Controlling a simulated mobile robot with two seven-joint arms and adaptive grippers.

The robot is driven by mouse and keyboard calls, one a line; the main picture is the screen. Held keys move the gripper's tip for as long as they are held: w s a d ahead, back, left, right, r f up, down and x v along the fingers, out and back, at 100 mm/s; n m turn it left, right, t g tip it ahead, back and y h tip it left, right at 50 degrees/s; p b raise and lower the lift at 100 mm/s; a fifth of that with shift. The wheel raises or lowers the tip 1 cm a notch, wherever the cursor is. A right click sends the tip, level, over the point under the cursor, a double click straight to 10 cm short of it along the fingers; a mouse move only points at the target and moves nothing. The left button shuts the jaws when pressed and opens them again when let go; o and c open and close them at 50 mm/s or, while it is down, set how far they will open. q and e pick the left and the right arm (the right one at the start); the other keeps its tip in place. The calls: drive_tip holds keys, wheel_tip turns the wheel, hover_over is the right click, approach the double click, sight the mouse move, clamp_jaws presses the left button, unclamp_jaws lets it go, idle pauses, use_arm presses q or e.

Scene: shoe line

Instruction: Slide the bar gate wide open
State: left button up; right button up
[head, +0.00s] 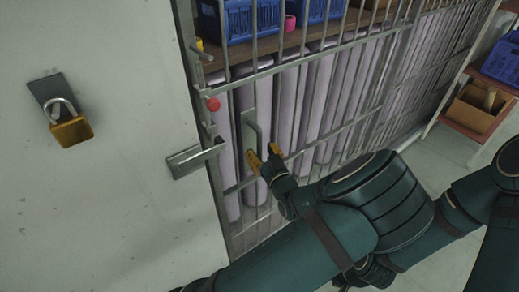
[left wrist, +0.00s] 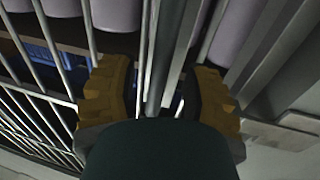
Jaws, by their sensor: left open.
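The bar gate (head: 345,130) of grey upright bars stands beside the pale wall, its left edge close to the wall's post. A grey pull handle (head: 250,130) is on the gate near that edge. My left gripper (head: 264,157) is at the handle's lower end, with its orange fingers apart. In the left wrist view, the open fingers (left wrist: 163,95) stand either side of a grey upright bar, which looks like the handle (left wrist: 165,55). I cannot tell whether they touch it. My right gripper is not visible.
A brass padlock (head: 72,130) hangs on a wall plate at left. A metal latch (head: 195,157) and red knob (head: 213,104) sit by the gate's edge. Behind the bars are pale rolls (head: 318,100) and blue crates (head: 238,18). A shelf with a box (head: 475,108) stands at right.

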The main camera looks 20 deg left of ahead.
use_arm(q)
drive_tip(key=shift+x, duration=0.85)
drive_tip(key=shift+o, duration=0.2)
clamp_jaws()
